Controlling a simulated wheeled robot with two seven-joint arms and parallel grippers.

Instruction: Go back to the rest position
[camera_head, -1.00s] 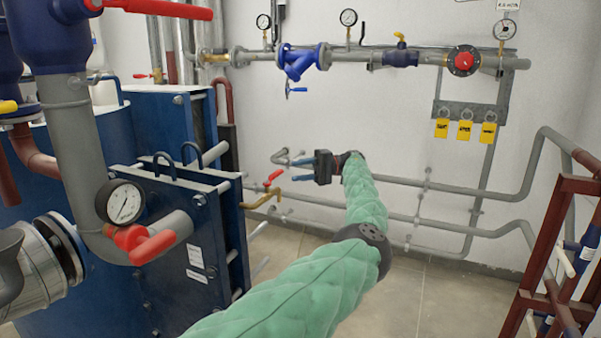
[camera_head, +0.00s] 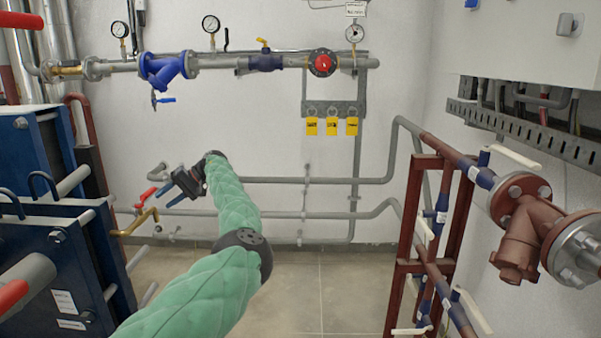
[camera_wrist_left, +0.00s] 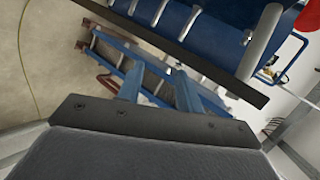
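My left arm, in a green quilted sleeve, reaches forward from the bottom of the head view. My left gripper (camera_head: 158,190) is at its far end, pointing left, in front of the wall pipes. Its blue fingers are apart with nothing seen between them. In the left wrist view the two fingers (camera_wrist_left: 158,82) also stand apart, below blue equipment. My right gripper is in neither view.
The blue plate exchanger (camera_head: 50,250) stands at the left, near my left arm. A dark red pipe frame (camera_head: 400,265) and a brown flanged valve (camera_head: 522,235) are at the right. The tiled floor (camera_head: 335,285) between is clear.

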